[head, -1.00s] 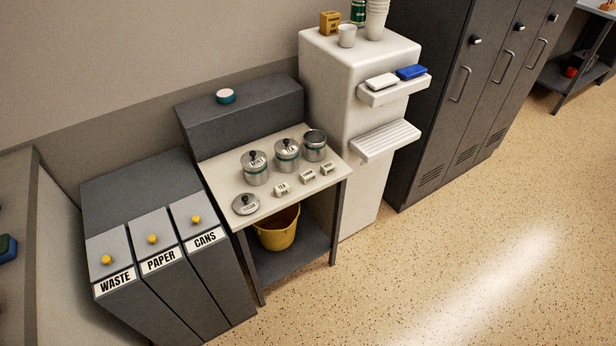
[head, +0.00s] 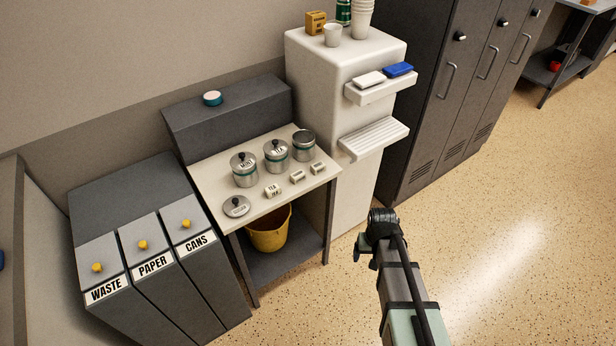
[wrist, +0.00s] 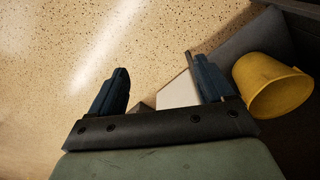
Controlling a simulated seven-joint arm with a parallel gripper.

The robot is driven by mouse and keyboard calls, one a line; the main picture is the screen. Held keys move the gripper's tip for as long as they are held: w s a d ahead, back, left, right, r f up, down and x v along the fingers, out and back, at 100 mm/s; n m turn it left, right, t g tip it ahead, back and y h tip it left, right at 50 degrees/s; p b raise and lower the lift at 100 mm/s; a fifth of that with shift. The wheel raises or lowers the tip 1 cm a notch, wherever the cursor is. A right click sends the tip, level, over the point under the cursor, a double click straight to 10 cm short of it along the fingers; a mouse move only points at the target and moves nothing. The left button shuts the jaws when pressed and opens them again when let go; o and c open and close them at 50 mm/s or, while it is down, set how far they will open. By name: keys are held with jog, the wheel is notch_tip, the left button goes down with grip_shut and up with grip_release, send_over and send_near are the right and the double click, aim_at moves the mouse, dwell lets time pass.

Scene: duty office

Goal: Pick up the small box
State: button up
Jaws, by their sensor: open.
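A small mustard-yellow box (head: 316,22) stands on top of the white dispenser (head: 345,65), beside a white cup. Small white label blocks, one marked TEA (head: 272,190), also stand on the side table (head: 215,178); I cannot tell which of these the task means. My gripper (head: 364,250) is low over the floor, in front and to the right of the table, apart from all of them. In the wrist view its two dark blue fingers (wrist: 160,70) are spread with nothing held between them. No small box shows in the wrist view.
Metal canisters (head: 244,170) and a loose lid (head: 236,206) are on the table. A yellow bucket (head: 268,232) is on its lower shelf. Bins (head: 150,260) stand left, dark lockers (head: 450,90) right. A white soap-like block and a blue one sit on the dispenser's ledge. The floor at right is clear.

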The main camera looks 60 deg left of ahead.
jog(key=s+a+r+n+y, duration=0.1)
jog(key=s+a+r+n, duration=0.15)
jog(key=a+r, duration=1.25)
jog(key=s+a+r+n+y, duration=0.1)
jog(key=s+a+r+n, duration=0.15)
jog(key=a+r, duration=1.2)
jog(key=n+h, duration=0.2)
jog(key=n, duration=0.1)
send_over(299, 175)
jog(key=f, duration=1)
jog(key=shift+w+a+f, duration=0.1)
jog(key=shift+a+f, duration=0.1)
jog(key=shift+a, duration=0.1)
jog(key=shift+d+f, duration=0.15)
jog(key=shift+f, duration=1.2)
jog(key=shift+d+f, duration=0.1)
jog(key=shift+f, duration=1.2)
jog(key=shift+c, duration=0.3)
